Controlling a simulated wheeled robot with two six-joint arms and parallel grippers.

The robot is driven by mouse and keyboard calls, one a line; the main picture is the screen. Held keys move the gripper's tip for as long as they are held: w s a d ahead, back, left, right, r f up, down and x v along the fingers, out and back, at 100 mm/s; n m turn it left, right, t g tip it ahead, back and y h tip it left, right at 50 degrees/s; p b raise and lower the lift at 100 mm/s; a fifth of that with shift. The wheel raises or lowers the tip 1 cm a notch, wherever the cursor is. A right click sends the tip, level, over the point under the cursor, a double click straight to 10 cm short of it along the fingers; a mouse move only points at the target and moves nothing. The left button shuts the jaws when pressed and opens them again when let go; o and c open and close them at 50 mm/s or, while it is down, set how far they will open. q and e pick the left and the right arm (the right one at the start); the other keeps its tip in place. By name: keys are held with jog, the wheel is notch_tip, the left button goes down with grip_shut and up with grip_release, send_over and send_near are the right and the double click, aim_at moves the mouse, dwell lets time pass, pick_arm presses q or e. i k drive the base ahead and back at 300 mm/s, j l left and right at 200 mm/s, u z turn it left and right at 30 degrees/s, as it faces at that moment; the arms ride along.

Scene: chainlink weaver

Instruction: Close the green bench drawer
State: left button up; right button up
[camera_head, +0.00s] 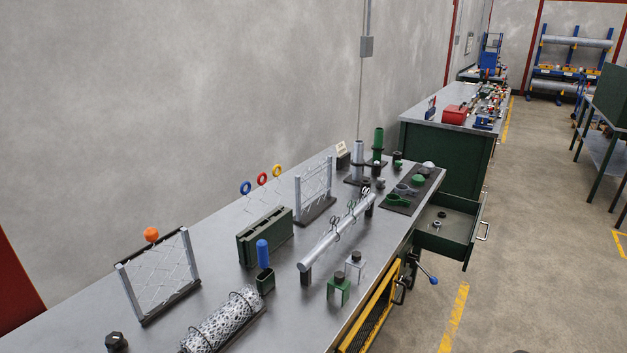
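The green bench drawer (454,245) stands open at the right side of the long metal bench, near its far end. It juts out over the floor and has a pale handle (484,231) on its outer front. A few small dark metal parts (437,224) lie inside on its bottom. Neither of my grippers shows in the head view. Nothing is seen touching the drawer.
The bench top (225,255) carries wire mesh frames, a metal tube on stands and green blocks. A yellow-edged unit (372,315) and a blue-knobbed lever (433,281) are on the bench's side near the drawer. The floor (540,270) to the right is clear.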

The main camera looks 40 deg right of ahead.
aim_at(456, 237)
jog(key=k+l, duration=0.4)
jog(key=l, duration=0.25)
jog(key=k+l, duration=0.2)
jog(key=l+z, duration=0.15)
jog(key=z, duration=1.8)
jog(key=i+l, duration=0.1)
jog(key=i, duration=0.5)
jog(key=i+l, duration=0.1)
jog(key=i, duration=0.45)
jog(key=u, duration=0.4)
jog(key=i+u, duration=0.15)
jog(key=u, duration=0.2)
jog(key=l+u, duration=0.1)
jog(key=u, duration=0.3)
jog(key=i, duration=0.05)
